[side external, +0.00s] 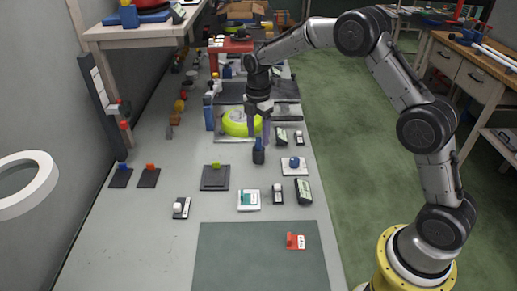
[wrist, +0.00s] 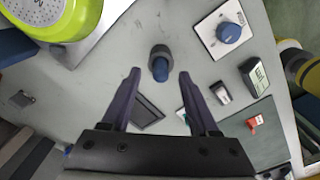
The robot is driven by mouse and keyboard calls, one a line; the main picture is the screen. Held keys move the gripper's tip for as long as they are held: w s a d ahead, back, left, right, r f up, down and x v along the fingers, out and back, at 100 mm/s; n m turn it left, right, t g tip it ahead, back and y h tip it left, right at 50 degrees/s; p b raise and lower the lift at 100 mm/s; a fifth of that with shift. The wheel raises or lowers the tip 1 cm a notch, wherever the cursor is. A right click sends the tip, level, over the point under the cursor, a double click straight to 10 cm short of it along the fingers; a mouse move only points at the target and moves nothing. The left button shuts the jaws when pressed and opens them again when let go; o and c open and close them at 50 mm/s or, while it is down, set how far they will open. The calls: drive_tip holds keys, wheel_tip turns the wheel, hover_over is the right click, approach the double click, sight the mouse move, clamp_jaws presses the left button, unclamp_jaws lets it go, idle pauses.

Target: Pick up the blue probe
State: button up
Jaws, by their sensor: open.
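The blue probe (side external: 258,156) stands upright on the grey table, just below my gripper (side external: 258,143).
A white plate with a blue knob (side external: 293,162) is to the right of the probe. A lime-green round object (side external: 236,123) stands behind. A dark flat pad (side external: 214,178) lies front left. A green mat (side external: 260,260) with a red piece (side external: 295,241) is in front.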

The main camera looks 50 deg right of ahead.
sight(258, 149)
drive_tip(key=shift+f, duration=1.45)
drive_tip(key=shift+c, duration=0.3)
clamp_jaws()
